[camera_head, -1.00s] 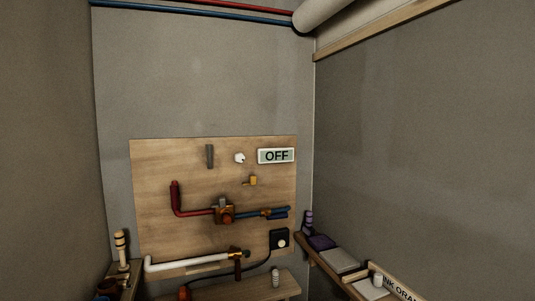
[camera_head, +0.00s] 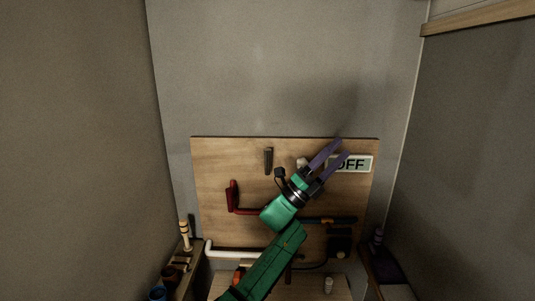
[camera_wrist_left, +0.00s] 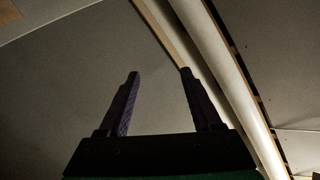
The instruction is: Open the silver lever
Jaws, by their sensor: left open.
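A grey upright lever (camera_head: 268,160) is on the upper part of the wooden board (camera_head: 215,165), left of my gripper. It may be the silver lever; a smaller grey piece on the valve of the red and blue pipes is now hidden behind my arm. My left gripper (camera_head: 341,148) has purple fingers, apart and empty, pointing up and right in front of the OFF sign (camera_head: 362,164). In the left wrist view the fingers (camera_wrist_left: 160,73) are spread with nothing between them, facing wall and ceiling. My right gripper is out of view.
A red pipe (camera_head: 232,198), a blue pipe (camera_head: 340,220) and a white pipe (camera_head: 230,252) run across the board. Shelves with small items stand low at left and right. The wall above the board (camera_head: 290,70) is bare.

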